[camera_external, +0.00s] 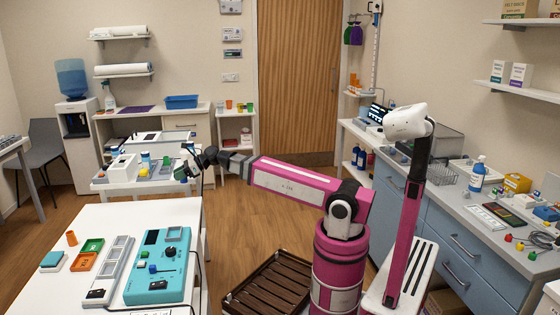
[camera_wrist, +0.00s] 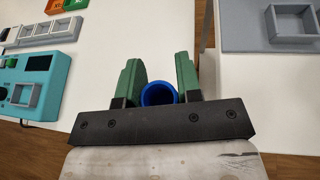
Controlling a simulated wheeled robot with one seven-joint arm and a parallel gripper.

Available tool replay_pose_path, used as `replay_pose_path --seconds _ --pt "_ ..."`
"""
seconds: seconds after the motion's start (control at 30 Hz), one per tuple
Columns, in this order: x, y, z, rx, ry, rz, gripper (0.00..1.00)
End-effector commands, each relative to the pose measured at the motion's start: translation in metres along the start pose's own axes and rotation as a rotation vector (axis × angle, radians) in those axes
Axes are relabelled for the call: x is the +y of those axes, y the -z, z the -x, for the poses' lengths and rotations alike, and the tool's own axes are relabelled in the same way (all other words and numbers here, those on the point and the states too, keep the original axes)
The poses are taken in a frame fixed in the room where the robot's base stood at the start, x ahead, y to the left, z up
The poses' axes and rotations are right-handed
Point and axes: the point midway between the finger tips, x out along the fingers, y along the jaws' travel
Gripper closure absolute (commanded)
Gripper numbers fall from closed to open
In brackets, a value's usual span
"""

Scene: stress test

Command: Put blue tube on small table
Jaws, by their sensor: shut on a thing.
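My gripper (camera_external: 184,171) is at the far left end of my outstretched arm, near the right edge of the back white table (camera_external: 163,188). In the wrist view its two green fingers (camera_wrist: 158,64) are shut on the blue tube (camera_wrist: 158,95). The tube's round open end faces the wrist camera; its far end is hidden. I cannot pick the tube out in the external view. In the wrist view a bare white tabletop (camera_wrist: 120,40) shows beyond the fingers. I cannot tell which table is the small table, nor the tube's height above a surface.
A grey tray (camera_wrist: 292,22) sits across a floor gap. The right counter (camera_external: 455,193) is cluttered.

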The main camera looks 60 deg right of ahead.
Motion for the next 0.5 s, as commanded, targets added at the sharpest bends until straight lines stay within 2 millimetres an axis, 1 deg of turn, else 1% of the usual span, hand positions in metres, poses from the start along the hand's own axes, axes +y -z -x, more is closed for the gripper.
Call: replay_pose_path --seconds 0.03,0.17,0.27,0.37,0.5 --pt "-0.009 0.003 0.015 -0.001 0.005 -0.001 0.94" --pt "-0.028 0.009 0.047 -0.001 0.007 -0.001 0.94" --pt "-0.041 0.019 0.069 -0.001 0.009 -0.004 0.94" --pt "-0.057 0.039 0.087 0.0 0.014 -0.009 0.94" --pt "-0.076 0.08 0.102 0.001 0.019 -0.013 0.94"
